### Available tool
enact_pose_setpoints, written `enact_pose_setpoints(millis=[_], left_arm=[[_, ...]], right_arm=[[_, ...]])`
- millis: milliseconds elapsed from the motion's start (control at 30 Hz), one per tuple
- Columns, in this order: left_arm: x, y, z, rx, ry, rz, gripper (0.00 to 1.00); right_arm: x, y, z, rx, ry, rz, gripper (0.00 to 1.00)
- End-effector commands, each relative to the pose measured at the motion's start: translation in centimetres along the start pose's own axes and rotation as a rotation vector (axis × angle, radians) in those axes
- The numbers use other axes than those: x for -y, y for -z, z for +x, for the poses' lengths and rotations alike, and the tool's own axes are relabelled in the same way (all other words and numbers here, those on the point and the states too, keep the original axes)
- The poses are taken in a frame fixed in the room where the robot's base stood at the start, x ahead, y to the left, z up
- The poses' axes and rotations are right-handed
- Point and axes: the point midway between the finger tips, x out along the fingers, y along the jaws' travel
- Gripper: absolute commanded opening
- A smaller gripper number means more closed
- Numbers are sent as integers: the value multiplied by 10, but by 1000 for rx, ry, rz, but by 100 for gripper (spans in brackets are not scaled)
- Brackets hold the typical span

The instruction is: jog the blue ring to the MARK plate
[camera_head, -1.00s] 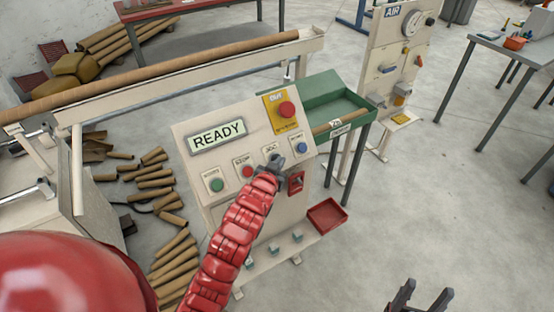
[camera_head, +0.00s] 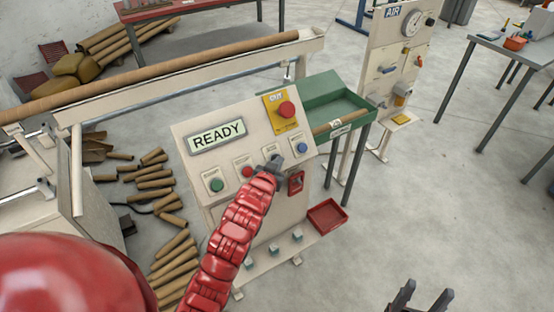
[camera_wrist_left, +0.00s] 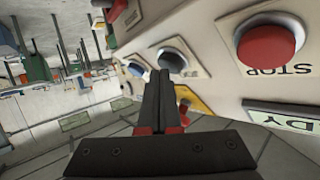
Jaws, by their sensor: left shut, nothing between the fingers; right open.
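The cream control panel (camera_head: 255,130) has a READY display (camera_head: 217,135). My left gripper (camera_head: 275,163) is shut and empty, its tips at the dark button in the panel's lower row. In the left wrist view the closed fingers (camera_wrist_left: 161,74) point at this dark button (camera_wrist_left: 175,61); I cannot tell whether they touch it. A blue button (camera_head: 301,147) is to its right and a red STOP button (camera_head: 247,171) to its left. My right gripper (camera_head: 422,298) is open and empty at the bottom edge. I cannot make out a blue ring or a MARK plate.
A long brown tube (camera_head: 170,72) lies along the machine behind the panel. A yellow plate with a red emergency button (camera_head: 287,109) is above the button row. A green tray (camera_head: 318,98) stands right of it, a red tray (camera_head: 327,214) below.

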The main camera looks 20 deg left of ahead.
Motion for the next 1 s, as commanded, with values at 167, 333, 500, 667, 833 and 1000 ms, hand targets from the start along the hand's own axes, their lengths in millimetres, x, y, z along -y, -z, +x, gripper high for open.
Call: enact_pose_setpoints(millis=[167,333,500,667,833,1000], left_arm=[[1,-2,2,1,0,0,0],[2,-3,3,2,1,0,0],[2,-3,3,3,1,0,0],[1,-2,2,3,1,0,0],[-3,0,-3,5,1,1,0],[-7,5,-9,2,0,-1,0]], right_arm=[[0,0,-1,0,0,0,61],[0,0,-1,0,0,0,61],[0,0,-1,0,0,0,61],[0,0,-1,0,0,0,61],[0,0,-2,0,0,0,61],[0,0,-3,0,0,0,61]])
